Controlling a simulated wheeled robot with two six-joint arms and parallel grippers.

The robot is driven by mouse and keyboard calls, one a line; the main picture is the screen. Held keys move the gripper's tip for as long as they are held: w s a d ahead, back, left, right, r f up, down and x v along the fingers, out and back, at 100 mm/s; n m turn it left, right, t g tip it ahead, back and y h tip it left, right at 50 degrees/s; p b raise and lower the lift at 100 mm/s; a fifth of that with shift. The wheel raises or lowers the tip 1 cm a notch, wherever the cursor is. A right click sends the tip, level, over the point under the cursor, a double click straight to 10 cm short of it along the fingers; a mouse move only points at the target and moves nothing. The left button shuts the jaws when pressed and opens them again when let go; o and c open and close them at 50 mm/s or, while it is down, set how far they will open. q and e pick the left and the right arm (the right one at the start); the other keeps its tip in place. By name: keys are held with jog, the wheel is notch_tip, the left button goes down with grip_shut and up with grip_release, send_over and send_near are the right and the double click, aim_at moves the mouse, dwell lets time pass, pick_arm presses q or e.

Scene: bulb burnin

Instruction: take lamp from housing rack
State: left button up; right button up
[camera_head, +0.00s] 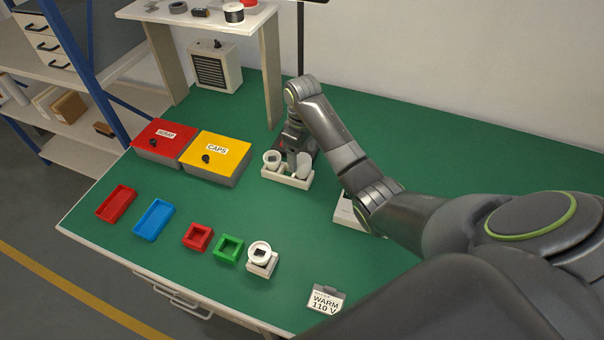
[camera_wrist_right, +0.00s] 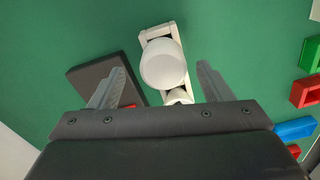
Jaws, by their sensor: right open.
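The white housing rack (camera_head: 288,180) stands on the green table, left of my right forearm. In the head view it holds a white round piece with a dark square face (camera_head: 272,158) at its left and a pale rounded lamp (camera_head: 304,160) at its right. My right gripper (camera_head: 293,155) points down over the rack, partly hiding it. In the right wrist view the gripper (camera_wrist_right: 160,68) is open, its fingers on either side of a white rounded lamp (camera_wrist_right: 163,66) on the rack (camera_wrist_right: 155,33). I cannot tell whether they touch it. My left gripper is out of view.
A dark flat block (camera_wrist_right: 100,75) lies beside the rack. A red box (camera_head: 163,138) and a yellow CAPS box (camera_head: 216,155) stand to the left. Trays, small square holders and a white unit (camera_head: 262,262) line the front, with a WARM 110 V sign (camera_head: 325,298). The table centre is clear.

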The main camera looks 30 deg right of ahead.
jog(key=shift+f, duration=0.5)
jog(key=shift+a+f+p, duration=0.2)
jog(key=shift+f+p, duration=0.35)
jog(key=shift+f, duration=1.8)
jog(key=c, duration=1)
notch_tip(320, 180, up, 10)
jog(key=shift+r+p, duration=0.45)
jog(key=shift+r, duration=0.1)
notch_tip(320, 180, up, 4)
jog(key=p, duration=0.5)
jog(key=shift+f, duration=0.25)
